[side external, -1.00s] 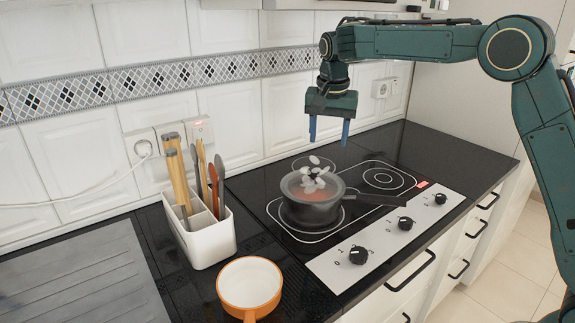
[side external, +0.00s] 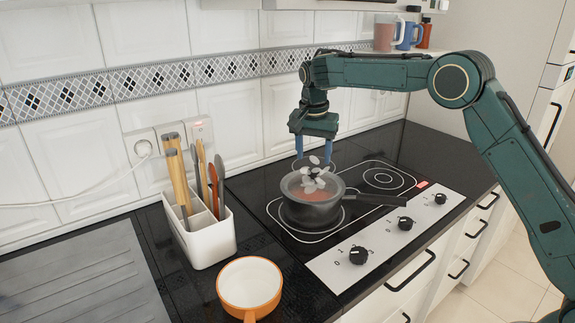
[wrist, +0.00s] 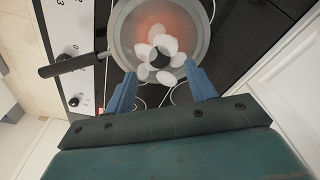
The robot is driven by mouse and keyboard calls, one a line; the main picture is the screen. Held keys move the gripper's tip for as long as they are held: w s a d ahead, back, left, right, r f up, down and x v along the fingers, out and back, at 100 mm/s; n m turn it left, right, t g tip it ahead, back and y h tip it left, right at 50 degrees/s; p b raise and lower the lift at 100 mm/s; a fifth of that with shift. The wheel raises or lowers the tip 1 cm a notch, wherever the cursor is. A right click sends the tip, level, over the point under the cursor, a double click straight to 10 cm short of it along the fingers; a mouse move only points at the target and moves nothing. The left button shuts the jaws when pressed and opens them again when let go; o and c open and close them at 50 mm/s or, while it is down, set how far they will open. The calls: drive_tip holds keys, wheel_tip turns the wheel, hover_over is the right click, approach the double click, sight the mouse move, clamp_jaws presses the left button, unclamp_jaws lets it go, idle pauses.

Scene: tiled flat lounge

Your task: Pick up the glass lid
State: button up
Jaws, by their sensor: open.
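The clear glass lid (side external: 292,184) sits on a dark grey pot (side external: 312,212) on the hob. In the wrist view, the lid (wrist: 128,32) covers the pot, with reddish contents showing through. Several white rounded shapes cluster over its middle around a dark round spot, probably the knob; the side view shows them rising above the lid. My gripper (side external: 313,160) is open and empty, pointing down above the pot's far side. In the wrist view, my gripper's blue fingers (wrist: 160,72) stand apart near the lid's edge, with the white cluster between and beyond their tips.
The pot's handle (side external: 375,199) points right over the black hob (side external: 400,165). A white utensil holder (side external: 212,240) and an orange pan (side external: 249,286) stand to the left. The tiled wall (side external: 230,115) is close behind. Cups stand on a ledge at the back right.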

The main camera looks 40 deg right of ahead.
sight(314, 170)
drive_tip(key=shift+w+d+f, duration=0.1)
drive_tip(key=shift+d+f, duration=0.05)
drive_tip(key=shift+f, duration=1.4)
drive_tip(key=shift+w+d+f, duration=0.1)
drive_tip(key=shift+d+f, duration=0.05)
drive_tip(key=shift+f, duration=1.35)
clamp_jaws()
drive_tip(key=shift+r, duration=0.2)
drive_tip(key=shift+r, duration=4.85)
